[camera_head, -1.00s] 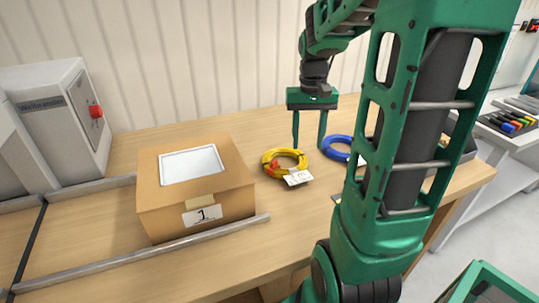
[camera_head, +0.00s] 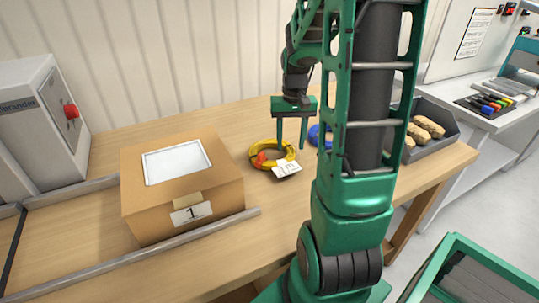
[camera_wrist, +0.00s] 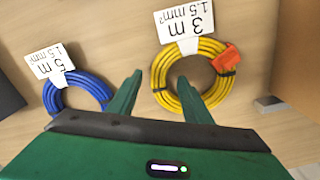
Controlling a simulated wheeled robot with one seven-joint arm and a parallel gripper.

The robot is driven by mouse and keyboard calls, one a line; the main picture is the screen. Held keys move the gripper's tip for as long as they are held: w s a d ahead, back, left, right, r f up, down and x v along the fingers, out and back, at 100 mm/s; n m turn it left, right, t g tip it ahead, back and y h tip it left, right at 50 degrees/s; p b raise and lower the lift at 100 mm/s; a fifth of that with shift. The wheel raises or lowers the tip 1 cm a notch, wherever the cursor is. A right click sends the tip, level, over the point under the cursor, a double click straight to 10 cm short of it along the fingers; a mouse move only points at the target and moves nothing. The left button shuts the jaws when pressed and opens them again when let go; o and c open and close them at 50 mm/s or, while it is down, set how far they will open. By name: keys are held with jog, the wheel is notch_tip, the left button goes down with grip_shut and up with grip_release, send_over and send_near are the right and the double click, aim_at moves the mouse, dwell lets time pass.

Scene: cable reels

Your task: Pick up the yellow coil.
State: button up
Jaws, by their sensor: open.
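The yellow coil (camera_head: 281,154) lies flat on the wooden table, with an orange clip and a white tag on it. In the wrist view the yellow coil (camera_wrist: 158,78) is at upper middle right, its tag reading 3 m, 1.5 mm². My gripper (camera_head: 291,147) is open and points down over the coil's right part. In the wrist view my gripper (camera_wrist: 160,85) has its right finger over the yellow coil's near edge and its left finger between the two coils. I cannot tell the exact height above the coil.
A blue coil (camera_head: 314,136) with a 5 m tag lies just right of the yellow one, partly hidden by my arm. A cardboard box (camera_head: 225,195) marked 1 stands to the left. A dark bin (camera_head: 447,144) sits at the right.

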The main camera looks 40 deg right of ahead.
jog(key=shift+f, duration=1.2)
grip_shut()
notch_tip(320, 180, up, 10)
